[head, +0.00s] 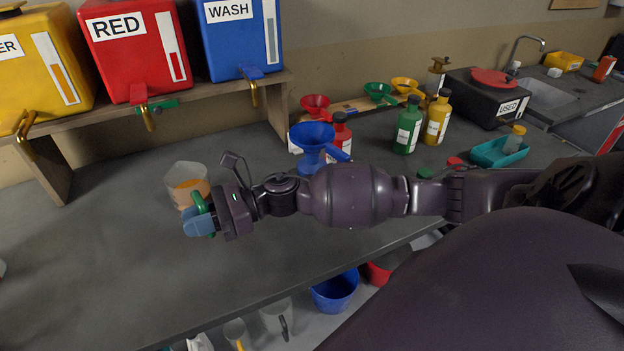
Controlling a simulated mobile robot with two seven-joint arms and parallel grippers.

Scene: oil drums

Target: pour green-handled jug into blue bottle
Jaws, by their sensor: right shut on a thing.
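The clear jug (188,179) with orange liquid in it is at the centre left of the head view, roughly upright. Its green handle (202,203) is between the fingers of my right gripper (200,219), which is shut on it. I cannot tell whether the jug touches the counter. A blue funnel (312,135) stands in the blue bottle (309,166), to the right of the jug and behind my right arm. The lower part of the bottle is hidden by that arm. My left gripper is not in view.
A shelf (160,98) holds yellow, red (138,45) and blue (238,38) tanks with taps. Red, green (408,128) and yellow (437,118) bottles stand behind my arm. A black USED box (490,98) is farther right.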

